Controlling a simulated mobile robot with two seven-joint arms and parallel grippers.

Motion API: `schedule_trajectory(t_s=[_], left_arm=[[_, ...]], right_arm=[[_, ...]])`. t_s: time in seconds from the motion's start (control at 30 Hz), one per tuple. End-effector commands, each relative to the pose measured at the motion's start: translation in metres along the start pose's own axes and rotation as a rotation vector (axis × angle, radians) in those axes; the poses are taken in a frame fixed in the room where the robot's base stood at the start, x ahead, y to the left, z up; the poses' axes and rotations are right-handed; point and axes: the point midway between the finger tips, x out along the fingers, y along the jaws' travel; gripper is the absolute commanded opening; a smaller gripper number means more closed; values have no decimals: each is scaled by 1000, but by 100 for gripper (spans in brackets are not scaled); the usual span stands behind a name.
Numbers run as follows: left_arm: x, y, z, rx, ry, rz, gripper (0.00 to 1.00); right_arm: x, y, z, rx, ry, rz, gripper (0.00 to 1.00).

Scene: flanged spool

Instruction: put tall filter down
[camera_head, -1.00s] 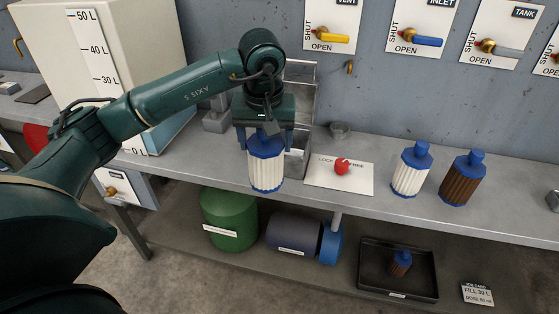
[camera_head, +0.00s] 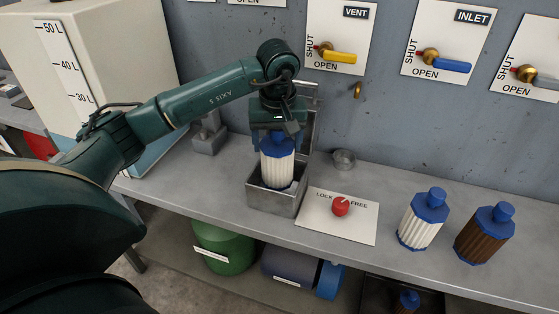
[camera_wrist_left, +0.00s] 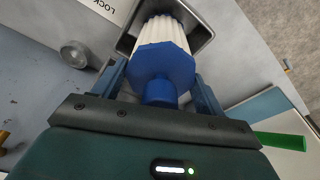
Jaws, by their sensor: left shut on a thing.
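The held filter (camera_head: 277,168), white and pleated with a blue cap, looks like the tall filter. My left gripper (camera_head: 277,138) points down and is shut on its blue cap. The filter is upright, with its lower end inside the open metal box (camera_head: 272,203) on the bench. In the left wrist view the white body of the filter (camera_wrist_left: 163,32) enters the mouth of the box (camera_wrist_left: 197,37), below the blue cap. Whether its bottom touches the box floor is hidden. My right gripper is not in view.
A white card (camera_head: 355,228) with a red knob marked LOCK and FREE lies right of the box. A white filter (camera_head: 419,222) and a brown filter (camera_head: 482,236) stand further right. A small round metal cup (camera_head: 344,159) is behind. A large tank (camera_head: 100,50) stands left.

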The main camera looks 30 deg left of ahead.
Motion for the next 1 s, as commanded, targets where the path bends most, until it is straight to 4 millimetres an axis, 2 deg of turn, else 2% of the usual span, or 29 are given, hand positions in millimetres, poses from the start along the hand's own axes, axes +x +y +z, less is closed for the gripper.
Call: schedule_trajectory(t_s=[0.17,0.4,0.77,0.8,1.0], left_arm=[[14,0,2,0,-1,1,29],[44,0,7,1,-1,1,29],[50,1,7,1,2,3,29],[50,1,7,1,1,2,73],[49,0,7,1,1,2,90]], right_arm=[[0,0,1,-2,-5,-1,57],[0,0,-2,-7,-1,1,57],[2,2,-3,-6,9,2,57],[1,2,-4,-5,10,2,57],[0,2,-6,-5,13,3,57]])
